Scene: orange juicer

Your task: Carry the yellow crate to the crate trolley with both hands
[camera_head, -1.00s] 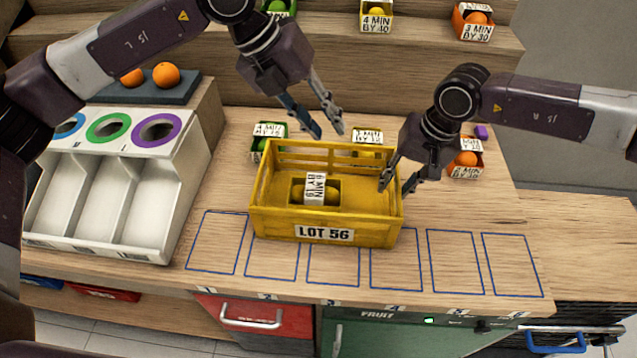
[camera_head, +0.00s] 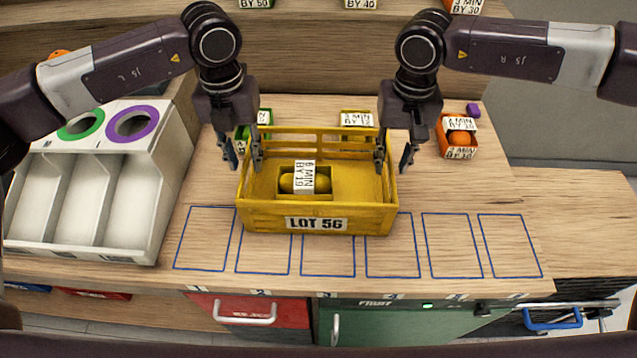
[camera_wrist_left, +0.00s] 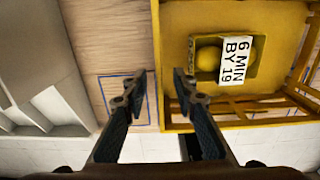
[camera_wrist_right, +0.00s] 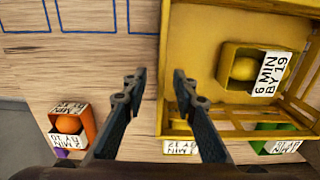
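The yellow crate (camera_head: 265,219), labelled LOT 56, stands upright on the wooden counter. A small yellow box with yellow fruit (camera_head: 318,184), tagged 6 MIN BY 19, sits inside it. My left gripper (camera_head: 246,168) is open at the crate's left wall; in the left wrist view (camera_wrist_left: 155,82) its fingers stand on either side of that wall. My right gripper (camera_head: 392,170) is open at the right wall; in the right wrist view (camera_wrist_right: 159,80) its fingers lie on both sides of the wall. Finger contact cannot be told. I cannot make out a crate trolley.
A white sorting bin (camera_head: 85,195) with coloured rings stands left of the crate. Small fruit boxes, one green (camera_head: 265,117) and one orange (camera_head: 443,137), stand behind and to the right.

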